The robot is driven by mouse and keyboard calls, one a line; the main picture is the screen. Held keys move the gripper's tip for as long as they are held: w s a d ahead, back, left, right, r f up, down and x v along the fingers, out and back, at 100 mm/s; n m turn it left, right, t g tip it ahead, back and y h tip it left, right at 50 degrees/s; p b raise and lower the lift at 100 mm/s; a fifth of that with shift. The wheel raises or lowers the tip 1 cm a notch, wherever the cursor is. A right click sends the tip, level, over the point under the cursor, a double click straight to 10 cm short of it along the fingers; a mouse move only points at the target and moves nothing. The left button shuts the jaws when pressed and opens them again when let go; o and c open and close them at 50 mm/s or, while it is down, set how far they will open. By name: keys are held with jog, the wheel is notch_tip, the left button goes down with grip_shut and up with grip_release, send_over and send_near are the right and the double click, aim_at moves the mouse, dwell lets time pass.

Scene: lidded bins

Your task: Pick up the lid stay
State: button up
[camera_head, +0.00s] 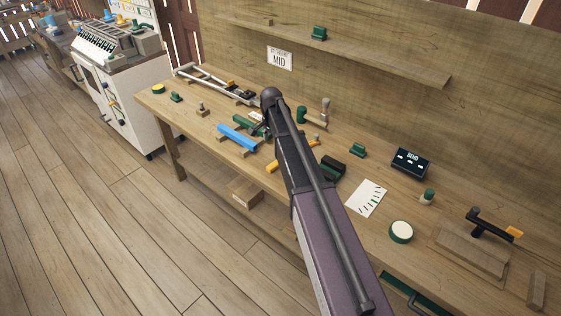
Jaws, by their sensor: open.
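No part is plainly marked as the lid stay, and I cannot tell for sure which one it is. A grey metal rod frame (208,84) with a small orange piece lies on the workbench (190,118) at its far left end. A blue bar (238,138) lies nearer the bench's front edge.
A green-headed mallet (312,114), a black "BEND" box (410,162), a white card (366,198) and a round green-rimmed disc (401,232) lie on the bench. A shelf (365,56) runs along the back panel. A white machine cabinet (125,95) stands left. The floor in front is clear.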

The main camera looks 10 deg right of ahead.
jog(key=shift+f, duration=0.15)
jog(key=b, duration=0.9)
send_over(272, 166)
jog(key=f, duration=0.8)
jog(key=shift+s+d+f, duration=0.1)
jog(key=shift+s+f, duration=0.1)
jog(key=shift+s, duration=0.05)
jog(key=shift+f, duration=0.1)
jog(key=f+b, duration=0.2)
jog(key=f, duration=0.1)
jog(key=shift+w+b, duration=0.35)
jog(key=shift+b, duration=0.05)
jog(key=shift+f+b, duration=1)
jog(key=shift+b, duration=0.05)
grip_shut()
